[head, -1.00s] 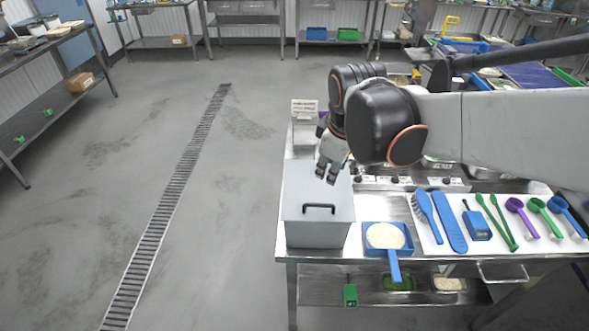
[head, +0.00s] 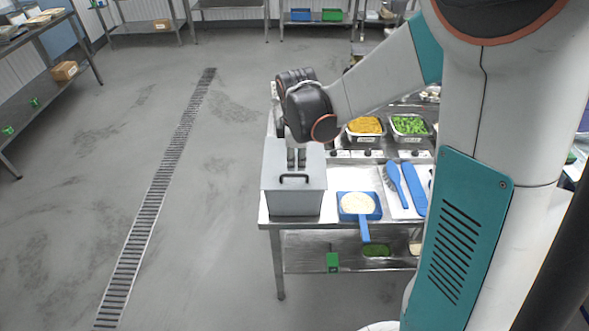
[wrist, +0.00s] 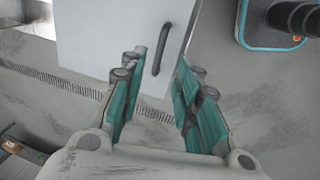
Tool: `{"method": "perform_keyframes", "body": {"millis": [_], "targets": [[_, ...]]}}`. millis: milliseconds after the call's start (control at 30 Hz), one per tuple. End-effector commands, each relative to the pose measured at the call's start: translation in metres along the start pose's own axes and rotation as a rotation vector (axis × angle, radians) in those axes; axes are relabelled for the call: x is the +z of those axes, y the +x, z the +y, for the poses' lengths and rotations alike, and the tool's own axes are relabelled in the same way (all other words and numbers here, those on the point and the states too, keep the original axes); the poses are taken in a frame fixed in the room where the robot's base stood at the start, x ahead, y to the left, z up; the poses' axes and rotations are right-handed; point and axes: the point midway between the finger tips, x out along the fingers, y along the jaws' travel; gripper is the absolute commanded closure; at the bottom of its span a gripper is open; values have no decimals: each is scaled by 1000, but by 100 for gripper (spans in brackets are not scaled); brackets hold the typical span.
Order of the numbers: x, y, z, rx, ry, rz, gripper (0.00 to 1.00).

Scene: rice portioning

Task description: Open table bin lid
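The table bin (head: 294,203) is a grey box at the left end of the steel table, with its flat lid (head: 275,172) closed. A dark bar handle (head: 294,178) sits near the lid's front edge. In the wrist view the lid (wrist: 105,35) fills the upper middle and the handle (wrist: 162,48) appears between the lines of my fingers. My gripper (head: 296,160) points down over the lid, just behind the handle in the head view. The wrist view shows my gripper (wrist: 160,85) with fingers apart and nothing held. I cannot tell whether the fingertips touch the lid.
Blue utensils (head: 414,200) lie further right. Steel pans of orange (head: 364,127) and green food (head: 409,126) stand behind. Open floor lies left of the table.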

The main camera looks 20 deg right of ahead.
Motion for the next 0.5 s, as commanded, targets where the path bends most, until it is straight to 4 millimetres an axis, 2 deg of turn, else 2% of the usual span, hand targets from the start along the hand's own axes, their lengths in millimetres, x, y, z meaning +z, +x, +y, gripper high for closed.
{"method": "perform_keyframes", "body": {"millis": [33,200,500], "targets": [[0,12,0,0,0,0,70],[0,43,0,0,1,0,70],[0,70,0,0,1,0,70]]}}
